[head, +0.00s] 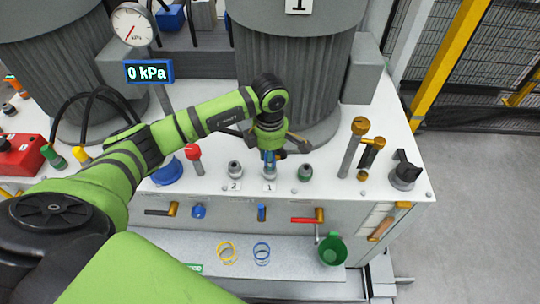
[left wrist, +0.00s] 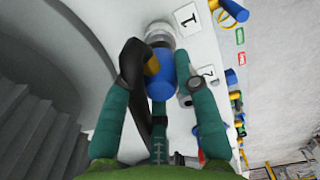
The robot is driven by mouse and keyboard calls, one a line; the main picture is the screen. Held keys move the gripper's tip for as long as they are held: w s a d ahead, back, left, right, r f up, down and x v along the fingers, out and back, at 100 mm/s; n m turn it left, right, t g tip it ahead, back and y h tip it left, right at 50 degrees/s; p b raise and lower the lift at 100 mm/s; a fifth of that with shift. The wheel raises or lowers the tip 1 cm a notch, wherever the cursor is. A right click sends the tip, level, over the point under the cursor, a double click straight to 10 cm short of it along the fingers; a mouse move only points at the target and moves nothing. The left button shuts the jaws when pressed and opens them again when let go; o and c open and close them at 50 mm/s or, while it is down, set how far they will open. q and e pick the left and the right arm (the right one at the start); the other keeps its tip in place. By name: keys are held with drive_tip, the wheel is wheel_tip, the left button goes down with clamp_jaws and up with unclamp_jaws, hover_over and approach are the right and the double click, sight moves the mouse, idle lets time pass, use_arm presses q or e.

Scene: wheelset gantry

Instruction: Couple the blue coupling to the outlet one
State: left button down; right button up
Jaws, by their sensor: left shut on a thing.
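My left gripper (head: 268,146) points down over the table and is shut on the blue coupling (head: 268,158). The coupling is upright, directly above outlet one, by the label "1" (head: 269,187). In the left wrist view the blue coupling (left wrist: 160,82) sits between the fingers of my left gripper (left wrist: 160,92), and the metal fitting of outlet one (left wrist: 160,33) shows just beyond its end. The two look in line and very close or touching; I cannot tell whether they are locked. A black hose (left wrist: 130,75) runs beside the coupling. My right gripper is out of view.
A large ribbed tank (head: 295,75) is close behind. The gauge display (head: 149,72) reads 0 kPa.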

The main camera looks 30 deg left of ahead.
use_arm(q)
drive_tip(key=shift+f+b, duration=0.5)
drive_tip(key=shift+f, duration=0.05)
drive_tip(key=c, duration=0.9)
unclamp_jaws()
wheel_tip(320, 180, up, 12)
drive_tip(key=shift+r, duration=0.1)
